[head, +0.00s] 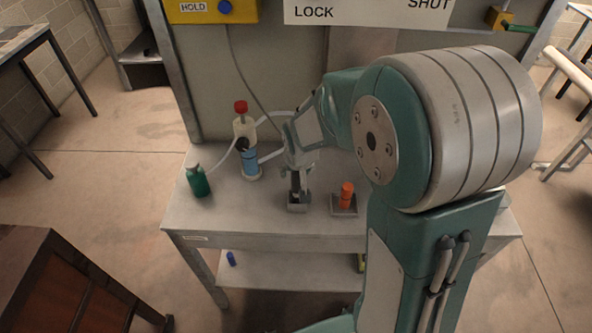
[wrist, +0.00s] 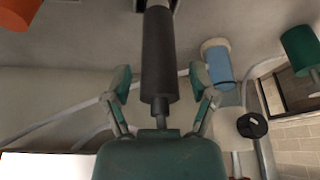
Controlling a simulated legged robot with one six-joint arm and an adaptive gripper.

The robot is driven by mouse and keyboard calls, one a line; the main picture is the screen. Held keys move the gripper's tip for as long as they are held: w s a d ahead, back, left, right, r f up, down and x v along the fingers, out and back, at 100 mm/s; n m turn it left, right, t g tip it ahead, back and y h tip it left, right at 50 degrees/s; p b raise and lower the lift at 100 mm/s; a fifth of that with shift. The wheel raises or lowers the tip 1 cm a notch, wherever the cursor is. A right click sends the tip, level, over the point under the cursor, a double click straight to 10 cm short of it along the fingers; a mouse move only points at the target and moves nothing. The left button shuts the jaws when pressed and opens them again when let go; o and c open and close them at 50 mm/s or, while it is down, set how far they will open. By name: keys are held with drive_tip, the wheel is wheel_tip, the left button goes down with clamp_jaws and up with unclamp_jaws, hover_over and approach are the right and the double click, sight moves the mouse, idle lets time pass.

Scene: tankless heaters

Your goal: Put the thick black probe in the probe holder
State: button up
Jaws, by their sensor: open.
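The thick black probe (wrist: 158,60) is upright between the two fingers of my gripper (wrist: 160,80) in the wrist view. Its thinner end points toward my palm, and a gap shows on both sides. In the head view the probe (head: 296,182) stands at a small grey square block (head: 298,208), which looks like the probe holder. Its far end meets the block, but how deep it sits is hidden. My gripper (head: 299,163) is open, directly above the block and around the probe's upper part.
An orange cylinder (head: 346,194) stands on a grey square base just right. The table front (head: 260,222) is clear. A panel rises behind.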

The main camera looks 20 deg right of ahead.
drive_tip(key=v, duration=1.2)
drive_tip(key=s+r, duration=0.2)
drive_tip(key=s, duration=0.6)
drive_tip(key=s+r+n+t, duration=0.1)
drive_tip(key=s+r, duration=0.2)
drive_tip(key=s, duration=0.6)
drive_tip(key=shift+s+d+r+t, duration=0.2)
drive_tip(key=shift+s+r+t, duration=0.05)
drive_tip(key=shift+t, duration=0.05)
